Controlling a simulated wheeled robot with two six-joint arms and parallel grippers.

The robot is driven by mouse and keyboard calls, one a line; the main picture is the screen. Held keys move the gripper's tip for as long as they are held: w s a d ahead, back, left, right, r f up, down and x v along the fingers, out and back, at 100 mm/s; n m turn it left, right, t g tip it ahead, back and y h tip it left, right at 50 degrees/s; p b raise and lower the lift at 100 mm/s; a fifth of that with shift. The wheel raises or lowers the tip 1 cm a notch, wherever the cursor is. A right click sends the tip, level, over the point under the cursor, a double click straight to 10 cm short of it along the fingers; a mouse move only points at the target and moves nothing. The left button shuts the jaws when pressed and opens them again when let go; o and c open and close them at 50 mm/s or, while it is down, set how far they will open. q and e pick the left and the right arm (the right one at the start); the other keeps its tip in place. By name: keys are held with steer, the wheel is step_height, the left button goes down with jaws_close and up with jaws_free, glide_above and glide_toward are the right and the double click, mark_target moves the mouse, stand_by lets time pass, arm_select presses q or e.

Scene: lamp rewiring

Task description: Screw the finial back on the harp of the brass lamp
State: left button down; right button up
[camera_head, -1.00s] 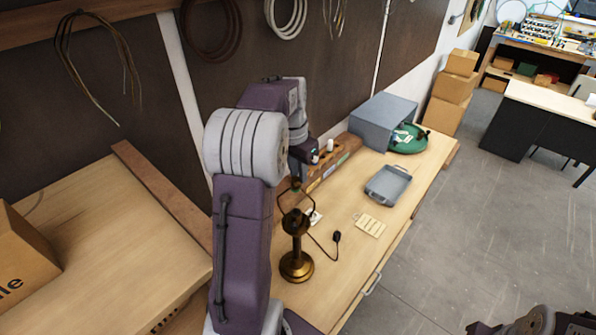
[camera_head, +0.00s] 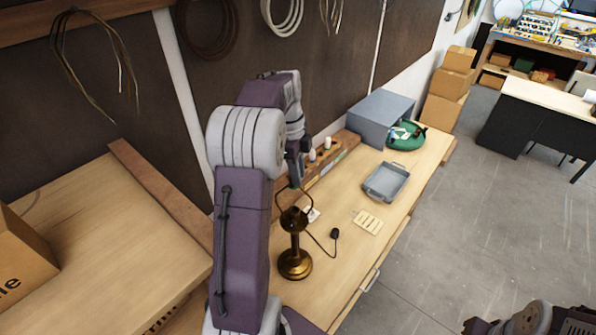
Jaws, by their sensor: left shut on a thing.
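The brass lamp (camera_head: 294,262) stands upright on the workbench, with a round base and a slim stem. Its dark harp (camera_head: 308,201) rises in a loop above the socket. My left gripper (camera_head: 293,182) points down at the top of the harp and is shut on the finial, which is too small and covered to make out. I cannot tell whether the finial touches the harp. My right gripper is not in view.
A black cord with a plug (camera_head: 334,233) lies right of the lamp. A slotted cream card (camera_head: 368,222), a grey tray (camera_head: 386,181), a grey-blue box (camera_head: 380,117) and a green dish (camera_head: 406,136) are farther along the bench (camera_head: 345,275). A wooden rack (camera_head: 330,160) stands along the wall.

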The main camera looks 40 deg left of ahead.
arm_select(q)
steer(key=m, duration=0.5)
steer(key=shift+s+m+g, duration=0.3)
steer(key=shift+s+g, duration=0.05)
steer(key=shift+g, duration=0.05)
steer(key=m, duration=0.4)
steer(key=shift+s+a, duration=0.1)
steer(key=shift+s, duration=0.1)
steer(key=c, duration=1.2)
jaws_free()
steer(key=shift+a, duration=0.1)
steer(key=shift+r, duration=0.25)
step_height(320, 180, up, 8)
steer(key=shift+w+a+r, duration=0.2)
steer(key=shift+w+a, duration=0.1)
steer(key=shift+a, duration=0.15)
